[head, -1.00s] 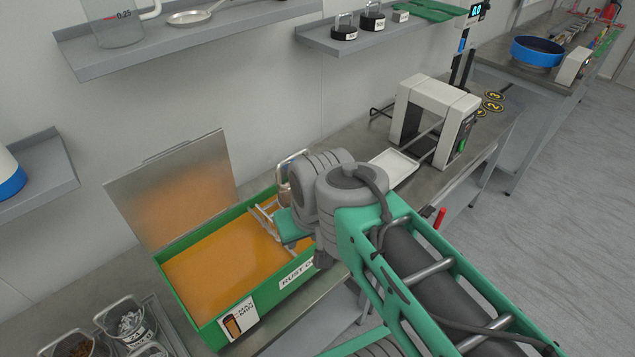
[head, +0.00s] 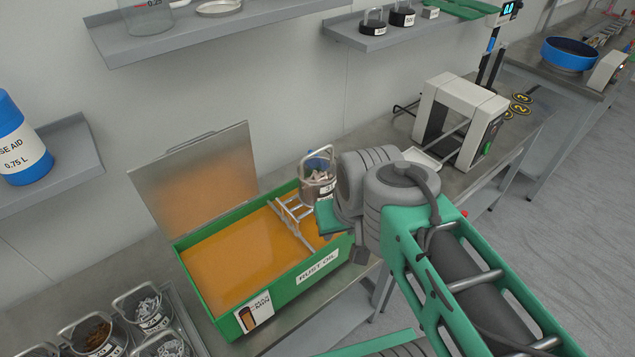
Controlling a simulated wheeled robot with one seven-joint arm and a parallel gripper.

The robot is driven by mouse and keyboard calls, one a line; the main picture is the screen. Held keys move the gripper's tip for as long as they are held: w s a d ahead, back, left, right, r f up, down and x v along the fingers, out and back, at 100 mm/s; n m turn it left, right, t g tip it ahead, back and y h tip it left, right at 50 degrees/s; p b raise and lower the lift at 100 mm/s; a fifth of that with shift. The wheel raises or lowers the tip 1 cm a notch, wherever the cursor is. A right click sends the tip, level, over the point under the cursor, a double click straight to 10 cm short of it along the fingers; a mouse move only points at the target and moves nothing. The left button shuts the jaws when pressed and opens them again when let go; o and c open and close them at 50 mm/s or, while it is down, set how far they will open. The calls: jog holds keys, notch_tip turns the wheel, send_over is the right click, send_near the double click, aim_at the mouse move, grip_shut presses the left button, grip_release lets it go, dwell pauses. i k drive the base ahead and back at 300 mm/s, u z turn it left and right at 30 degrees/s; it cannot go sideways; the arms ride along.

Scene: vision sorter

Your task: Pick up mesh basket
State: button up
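A mesh basket (head: 317,184) with a raised wire handle and a white label stands at the right back of the green rust oil tank (head: 224,314). It holds small dark and pale pieces, and its right side is partly hidden by my arm. I cannot tell whether it rests on the metal rack (head: 290,216) or behind it. My gripper (head: 328,217) is over the right end of the tank, close to the basket in the picture. Its fingers are mostly hidden, so I cannot see whether it holds anything.
Several more wire-handled baskets of metal pieces, one of them brown (head: 95,337), stand in a tray at the lower left. The tank's lid (head: 195,185) is raised. A white arch-shaped device (head: 460,115) stands to the right. Shelves (head: 225,30) hang above the bench.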

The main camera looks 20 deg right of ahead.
aim_at(316, 176)
jog(key=k, duration=0.5)
jog(key=u, duration=3.5)
jog(key=k, duration=1.4)
jog(key=z, duration=0.6)
jog(key=i, duration=0.5)
